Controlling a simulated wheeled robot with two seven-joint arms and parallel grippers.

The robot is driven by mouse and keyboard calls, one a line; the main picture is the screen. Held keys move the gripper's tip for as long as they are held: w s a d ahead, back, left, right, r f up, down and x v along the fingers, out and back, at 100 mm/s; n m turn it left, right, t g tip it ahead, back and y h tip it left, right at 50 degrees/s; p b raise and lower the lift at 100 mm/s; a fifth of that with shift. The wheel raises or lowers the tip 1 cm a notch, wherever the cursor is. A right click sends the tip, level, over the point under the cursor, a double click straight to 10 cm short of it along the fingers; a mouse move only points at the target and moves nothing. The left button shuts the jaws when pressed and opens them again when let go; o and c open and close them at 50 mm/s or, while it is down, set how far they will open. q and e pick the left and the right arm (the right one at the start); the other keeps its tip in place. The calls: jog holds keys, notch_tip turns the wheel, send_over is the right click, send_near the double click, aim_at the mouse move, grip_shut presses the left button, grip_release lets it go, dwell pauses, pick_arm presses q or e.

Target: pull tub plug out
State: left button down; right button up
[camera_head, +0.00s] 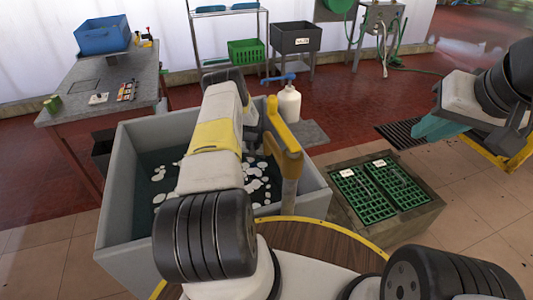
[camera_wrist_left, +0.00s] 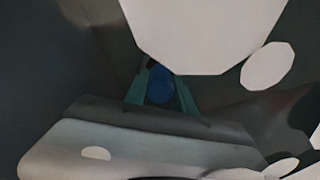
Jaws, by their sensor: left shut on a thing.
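The grey tub (camera_head: 122,190) stands in front of me, with dark water and pale floating flakes inside. My left arm reaches down into it and hides its gripper in the head view. In the dim left wrist view, the teal fingers of my left gripper (camera_wrist_left: 161,98) are closed around a small blue rounded thing (camera_wrist_left: 160,86), which looks like the plug's grip. The rest of the plug is hidden. My right gripper (camera_head: 436,124) is at the upper right, far from the tub; its finger gap is not clear.
A white bottle (camera_head: 288,104) with a blue top stands behind the tub. Green crates (camera_head: 378,187) sit in a low stand to its right. A table with a blue bin (camera_head: 102,36) is at the left. Large pale flakes (camera_wrist_left: 200,30) partly block the wrist view.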

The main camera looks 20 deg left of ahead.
pick_arm(q)
notch_tip(320, 180, up, 38)
dwell(1.9)
